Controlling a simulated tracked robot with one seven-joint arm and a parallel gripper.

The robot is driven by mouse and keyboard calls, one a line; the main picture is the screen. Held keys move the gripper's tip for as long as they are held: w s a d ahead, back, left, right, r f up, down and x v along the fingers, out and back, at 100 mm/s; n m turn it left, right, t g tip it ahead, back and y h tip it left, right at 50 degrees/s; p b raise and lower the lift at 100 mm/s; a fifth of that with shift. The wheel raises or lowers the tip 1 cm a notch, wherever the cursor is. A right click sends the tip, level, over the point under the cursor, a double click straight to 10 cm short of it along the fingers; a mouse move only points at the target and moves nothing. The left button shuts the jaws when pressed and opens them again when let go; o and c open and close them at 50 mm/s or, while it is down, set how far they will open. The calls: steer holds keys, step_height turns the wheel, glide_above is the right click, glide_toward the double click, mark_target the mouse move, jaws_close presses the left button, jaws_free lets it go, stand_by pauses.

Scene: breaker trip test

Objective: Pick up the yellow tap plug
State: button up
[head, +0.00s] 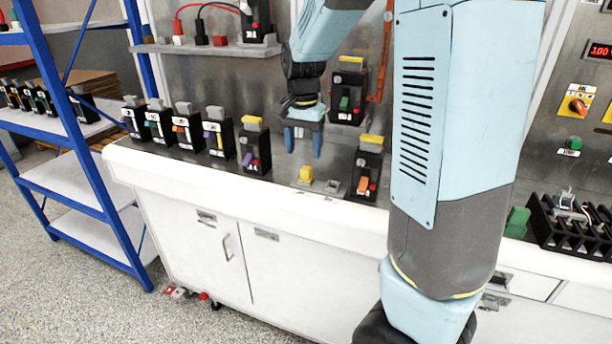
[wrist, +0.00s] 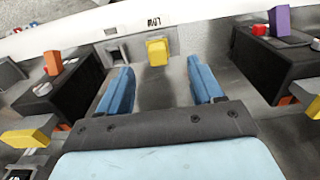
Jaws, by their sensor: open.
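The yellow tap plug (head: 306,175) sits on a small base on the bench top, between two black breakers. In the wrist view the yellow tap plug (wrist: 157,50) shows upright in its holder, beyond my fingertips and roughly centred between them. My gripper (head: 303,150) points down above the plug, with its blue fingers apart and a gap to the plug. In the wrist view my gripper (wrist: 161,75) is open with nothing between the fingers.
A grey empty-looking holder (head: 334,188) is beside the plug. Black breakers stand close on both sides, one with a yellow top (head: 255,148) and one with an orange lever (head: 366,170). Another breaker (head: 348,92) is mounted on the panel behind.

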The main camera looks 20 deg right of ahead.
mark_target(306, 168)
steer(key=shift+w+d+f, duration=0.1)
steer(key=shift+d+f, duration=0.1)
steer(key=shift+f, duration=1.65)
steer(key=shift+d+f, duration=0.2)
steer(key=shift+f, duration=1.6)
steer(key=c, duration=1.1)
steer(key=shift+r, duration=0.15)
